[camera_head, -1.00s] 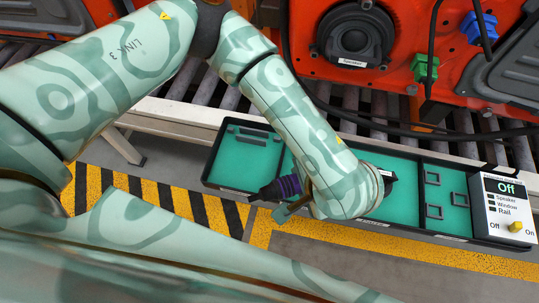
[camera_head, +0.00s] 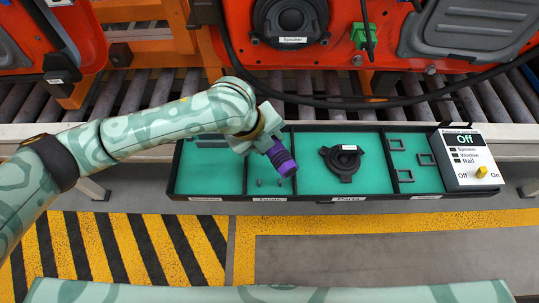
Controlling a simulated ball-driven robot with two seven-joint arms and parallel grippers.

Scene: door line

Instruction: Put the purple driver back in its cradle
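The purple driver (camera_head: 281,158) is in my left gripper (camera_head: 268,139), which reaches in from the left. The driver is tilted, its ribbed purple end pointing down and to the right, above the tools compartment of the tray. The fingers are partly hidden, but they appear closed around the driver's upper part. Two small grey posts, seemingly the cradle (camera_head: 270,183), stand on the green floor of that compartment, just below and left of the driver. They look empty, and the driver appears apart from them. My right gripper is not in view.
The long dark-rimmed tray (camera_head: 318,126) has a black round speaker part (camera_head: 343,160) in its middle and grey frames (camera_head: 403,158) to the right. A switch box (camera_head: 469,158) reading "Off" stands at its right end. Rollers and orange panels lie behind.

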